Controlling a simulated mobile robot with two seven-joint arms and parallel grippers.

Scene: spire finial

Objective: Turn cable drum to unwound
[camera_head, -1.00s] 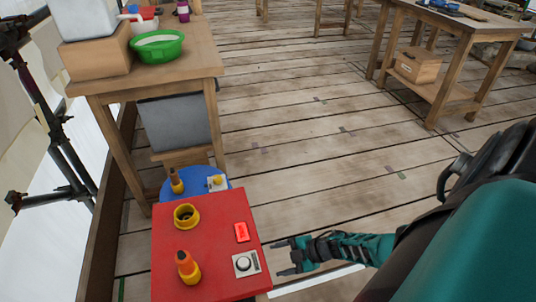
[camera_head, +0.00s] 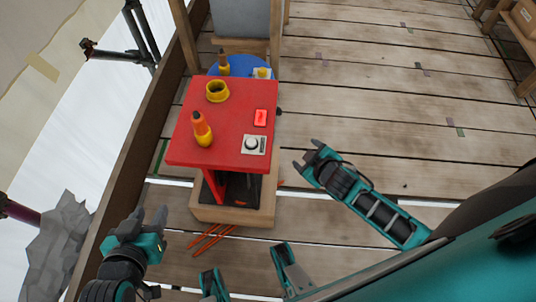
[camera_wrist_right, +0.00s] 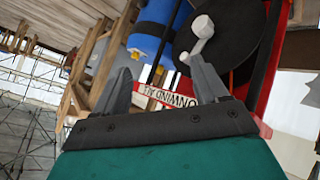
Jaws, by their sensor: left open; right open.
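A red-topped stand (camera_head: 232,117) stands at the middle left of the head view. In the right wrist view its side shows a black disc (camera_wrist_right: 238,42) with a white crank (camera_wrist_right: 200,35), and a lettered label (camera_wrist_right: 168,97) below. I take the disc to be the cable drum's; the head view hides it. My right gripper (camera_head: 306,158) is open, just right of the stand. In its wrist view the open fingers (camera_wrist_right: 160,65) point toward the crank, one finger overlapping its lower end; contact is unclear. My left gripper (camera_head: 149,220) is open and empty, front left of the stand.
On the stand's top are a yellow ring (camera_head: 217,91), an orange-and-yellow cone piece (camera_head: 202,129), a red switch (camera_head: 260,117) and a white-plated knob (camera_head: 254,144). A blue round top (camera_head: 238,65) is behind. Orange rods (camera_head: 212,238) lie in front. Floor to the right is clear.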

